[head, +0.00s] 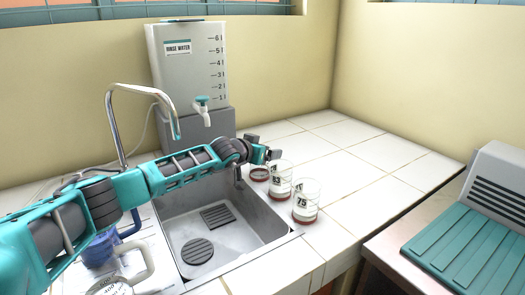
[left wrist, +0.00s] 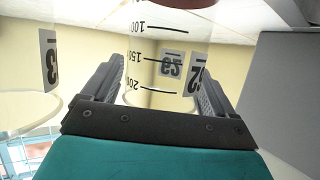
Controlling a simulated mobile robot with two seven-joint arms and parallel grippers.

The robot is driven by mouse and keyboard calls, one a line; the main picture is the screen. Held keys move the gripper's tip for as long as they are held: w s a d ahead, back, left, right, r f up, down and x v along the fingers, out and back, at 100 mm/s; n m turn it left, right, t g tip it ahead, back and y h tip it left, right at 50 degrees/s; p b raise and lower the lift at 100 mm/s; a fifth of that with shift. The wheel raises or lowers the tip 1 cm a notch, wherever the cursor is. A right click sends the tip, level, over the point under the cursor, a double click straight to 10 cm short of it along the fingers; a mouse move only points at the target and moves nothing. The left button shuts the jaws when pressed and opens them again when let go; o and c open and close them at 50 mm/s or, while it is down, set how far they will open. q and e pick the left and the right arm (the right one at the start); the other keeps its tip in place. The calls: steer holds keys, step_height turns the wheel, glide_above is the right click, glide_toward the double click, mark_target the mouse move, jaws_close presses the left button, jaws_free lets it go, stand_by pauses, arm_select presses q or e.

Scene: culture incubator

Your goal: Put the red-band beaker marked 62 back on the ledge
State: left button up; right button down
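Three clear beakers with red bands at their bases stand in a row on the white tiles right of the sink. The nearest one (head: 305,205) and the middle one (head: 279,183) show dark number labels too small to read surely. The farthest beaker (head: 259,174) is mostly hidden by my left gripper (head: 268,154). In the left wrist view the picture is upside down. A graduated beaker (left wrist: 155,40) stands between the two spread fingers of my left gripper (left wrist: 158,75). A label, perhaps 62, shows beside the right finger. Whether the fingers press on the glass is unclear. My right gripper is out of view.
My left arm reaches over the steel sink (head: 272,228). A rinse water tank (head: 188,62) stands behind, and a tall faucet (head: 112,120) rises at the left. A blue mug (head: 98,252) stands left of the sink. Tiles at the right are clear.

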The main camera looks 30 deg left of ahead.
arm_select(q)
steer(key=shift+o, duration=0.2)
steer(key=shift+r+p, duration=0.25)
steer(key=shift+p, duration=0.05)
steer(key=v, duration=1.2)
steer(key=shift+d+f, duration=0.1)
